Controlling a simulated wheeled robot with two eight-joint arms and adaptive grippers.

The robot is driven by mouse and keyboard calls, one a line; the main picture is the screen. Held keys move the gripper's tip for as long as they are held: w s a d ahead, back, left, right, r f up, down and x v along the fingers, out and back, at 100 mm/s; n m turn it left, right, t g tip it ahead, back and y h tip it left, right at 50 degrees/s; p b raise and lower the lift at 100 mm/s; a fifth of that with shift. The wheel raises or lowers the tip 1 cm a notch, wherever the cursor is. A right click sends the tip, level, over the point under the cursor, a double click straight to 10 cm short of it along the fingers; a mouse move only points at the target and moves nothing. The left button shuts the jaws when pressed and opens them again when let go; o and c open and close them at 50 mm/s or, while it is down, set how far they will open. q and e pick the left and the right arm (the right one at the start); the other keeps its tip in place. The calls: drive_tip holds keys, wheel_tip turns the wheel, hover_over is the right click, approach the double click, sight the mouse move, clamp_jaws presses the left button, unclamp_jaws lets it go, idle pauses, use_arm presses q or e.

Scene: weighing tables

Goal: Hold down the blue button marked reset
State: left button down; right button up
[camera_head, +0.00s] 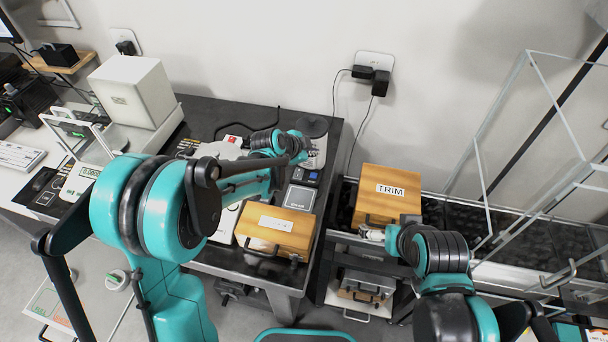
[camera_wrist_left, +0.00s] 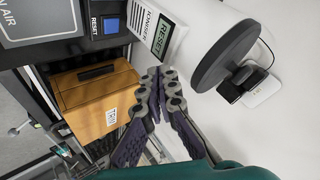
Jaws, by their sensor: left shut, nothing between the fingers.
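A white ioniser unit (camera_wrist_left: 153,32) with a small green RESET display is beside the button. A wooden box (camera_head: 275,232) stands at the table's front right. The wooden TRIM box (camera_head: 392,190) stands further right. A dark round disc (camera_wrist_left: 225,52) is near the wall.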

sight(312, 177)
use_arm(q)
drive_tip(key=shift+f, duration=0.1)
idle(0.3)
wheel_tip(312, 177, down, 9)
drive_tip(key=b, duration=0.6)
drive_tip(key=shift+b, duration=0.3)
idle(1.0)
drive_tip(key=shift+f+b, duration=0.25)
drive_tip(key=shift+b, duration=0.15)
drive_tip(key=shift+f+b, duration=0.3)
drive_tip(key=shift+f, duration=0.05)
idle(0.5)
idle(2.7)
drive_tip(key=shift+r+p, duration=0.55)
drive_tip(key=shift+r, duration=0.25)
drive_tip(key=shift+r+p, duration=1.8)
drive_tip(key=shift+r, duration=0.7)
